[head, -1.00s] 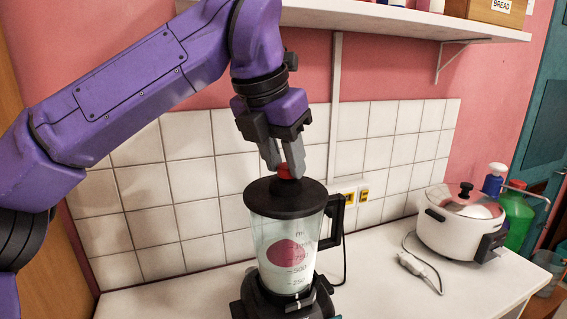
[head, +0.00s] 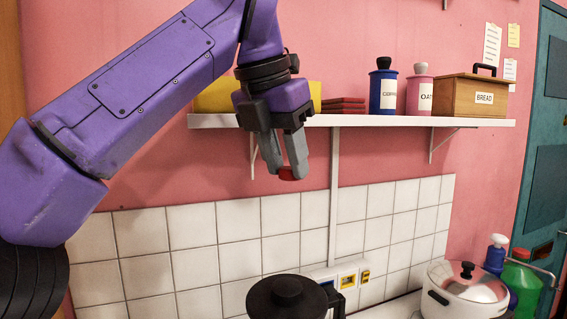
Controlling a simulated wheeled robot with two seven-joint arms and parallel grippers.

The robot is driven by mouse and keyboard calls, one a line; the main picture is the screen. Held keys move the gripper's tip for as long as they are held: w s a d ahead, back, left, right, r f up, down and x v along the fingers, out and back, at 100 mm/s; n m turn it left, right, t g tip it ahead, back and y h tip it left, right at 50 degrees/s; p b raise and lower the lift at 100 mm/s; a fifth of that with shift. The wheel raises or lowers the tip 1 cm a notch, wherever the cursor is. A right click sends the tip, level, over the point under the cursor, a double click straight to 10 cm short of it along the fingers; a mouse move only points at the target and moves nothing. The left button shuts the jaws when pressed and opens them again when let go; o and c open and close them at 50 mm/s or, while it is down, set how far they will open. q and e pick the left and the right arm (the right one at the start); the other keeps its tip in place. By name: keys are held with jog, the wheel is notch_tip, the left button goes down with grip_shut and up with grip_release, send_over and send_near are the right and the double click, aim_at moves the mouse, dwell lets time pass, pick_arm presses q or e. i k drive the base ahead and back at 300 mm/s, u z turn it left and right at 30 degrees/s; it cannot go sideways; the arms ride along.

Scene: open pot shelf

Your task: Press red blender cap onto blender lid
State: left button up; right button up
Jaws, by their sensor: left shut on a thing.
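My left gripper (head: 285,160) is shut on the small red blender cap (head: 291,174), which shows between and just below the fingertips. The black blender lid (head: 262,304) is at the bottom of the view, with a raised black round part (head: 288,286) at its middle. The gripper and cap are above the lid, with a clear gap of tiled wall showing between them in the picture. Most of the blender jar is below the frame; part of its black handle (head: 336,299) shows. My right gripper is not in view.
A white shelf (head: 380,121) behind holds a yellow box (head: 215,97), red items, a blue canister (head: 383,90), a pink canister (head: 419,95) and a wooden bread box (head: 468,97). A white pot (head: 465,290) and bottles stand at lower right.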

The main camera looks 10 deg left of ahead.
aim_at(284, 296)
jog(key=k, duration=1)
